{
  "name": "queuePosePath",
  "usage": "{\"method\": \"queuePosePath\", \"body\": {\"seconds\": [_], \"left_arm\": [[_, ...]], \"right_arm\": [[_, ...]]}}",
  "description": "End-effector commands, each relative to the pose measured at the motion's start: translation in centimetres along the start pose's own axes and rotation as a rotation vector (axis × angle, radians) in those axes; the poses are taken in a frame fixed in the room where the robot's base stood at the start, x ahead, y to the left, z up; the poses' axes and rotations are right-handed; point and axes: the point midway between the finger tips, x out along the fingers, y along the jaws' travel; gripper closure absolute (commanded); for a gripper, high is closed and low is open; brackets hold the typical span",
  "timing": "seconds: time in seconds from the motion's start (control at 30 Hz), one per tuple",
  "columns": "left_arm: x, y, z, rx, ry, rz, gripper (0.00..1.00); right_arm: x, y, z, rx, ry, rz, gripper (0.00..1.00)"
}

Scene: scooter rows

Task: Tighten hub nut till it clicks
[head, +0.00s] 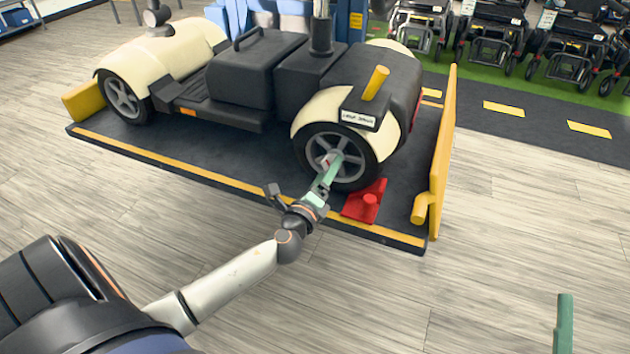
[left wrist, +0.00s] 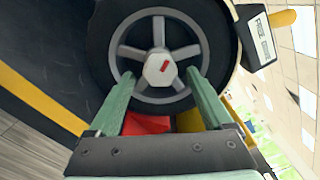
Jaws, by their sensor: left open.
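The hub nut (left wrist: 158,68) is a pale hexagon with a red mark, at the centre of the grey spoked wheel (left wrist: 127,52). The wheel (head: 312,148) is on the near side of a cream and black scooter (head: 262,75). My left gripper (head: 331,160) is open in front of the hub. In the left wrist view its green fingers (left wrist: 160,76) stand either side of the nut with gaps; I cannot tell whether the tips reach its depth. In the head view the gripper largely hides the nut. Part of my right gripper (head: 564,325) shows at the lower right.
A red wedge (head: 363,203) lies on the dark platform beside the wheel. A yellow upright panel (head: 444,150) with a peg closes the platform's right end. Several folded wheelchairs (head: 490,45) stand at the back right. The wooden floor in front is clear.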

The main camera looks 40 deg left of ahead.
Motion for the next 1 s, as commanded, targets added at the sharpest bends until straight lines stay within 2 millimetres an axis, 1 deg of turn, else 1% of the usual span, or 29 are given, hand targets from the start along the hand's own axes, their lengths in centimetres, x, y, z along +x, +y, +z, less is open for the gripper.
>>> {"method": "queuePosePath", "body": {"seconds": [0.23, 0.37, 0.5, 0.6, 0.7, 1.0], "left_arm": [[-4.7, 0.1, -0.1, -0.001, 0.003, 0.003, 0.16], [-7.2, 0.1, -0.1, -0.002, 0.002, 0.004, 0.16], [-9.3, 0.1, -0.1, -0.001, 0.002, 0.002, 0.16], [-10.3, 0.1, -0.1, -0.002, 0.002, 0.001, 0.16], [-11.0, 0.0, 0.0, -0.001, 0.001, 0.000, 0.16], [-11.3, 0.0, 0.0, -0.001, 0.000, 0.000, 0.16]], "right_arm": [[-0.1, -0.1, 1.4, 0.013, -0.058, 0.000, 0.11], [-0.3, -0.2, 1.7, 0.016, -0.064, 0.001, 0.11], [-0.3, -0.2, 1.4, 0.011, -0.046, 0.002, 0.11], [-0.3, -0.2, 0.7, 0.005, -0.017, 0.002, 0.11], [-0.2, -0.1, 0.0, 0.001, 0.005, 0.003, 0.11], [0.2, 0.1, -1.1, -0.008, 0.042, 0.004, 0.11]]}}
